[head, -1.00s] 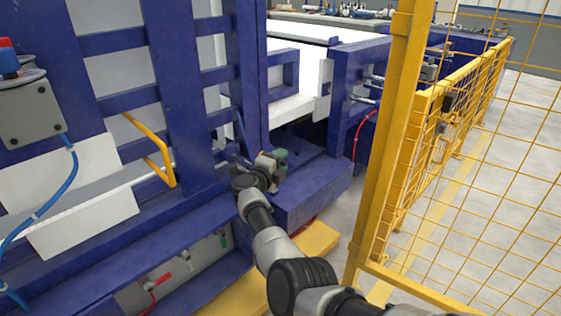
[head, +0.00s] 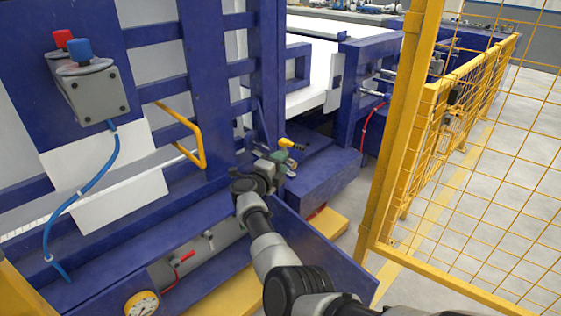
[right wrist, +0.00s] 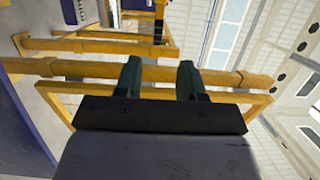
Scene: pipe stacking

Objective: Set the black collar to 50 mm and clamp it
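My right gripper (head: 285,161) is in front of the blue machine frame, near the middle of the head view. In the right wrist view its two green fingers (right wrist: 160,80) stand apart with nothing between them. A small yellow part with a dark end (head: 290,144) shows just above the gripper; I cannot tell what it is or whether they touch. A white strip with scale marks (head: 40,222) runs along the machine at the left. I cannot make out the black collar in either view. My left gripper is not in view.
A grey box with red and blue buttons (head: 92,88) hangs at upper left with a blue hose. A yellow handle (head: 190,135) sticks out of the frame. A gauge (head: 142,303) and red-levered valve (head: 180,262) sit low. A yellow mesh fence (head: 400,150) stands close at right.

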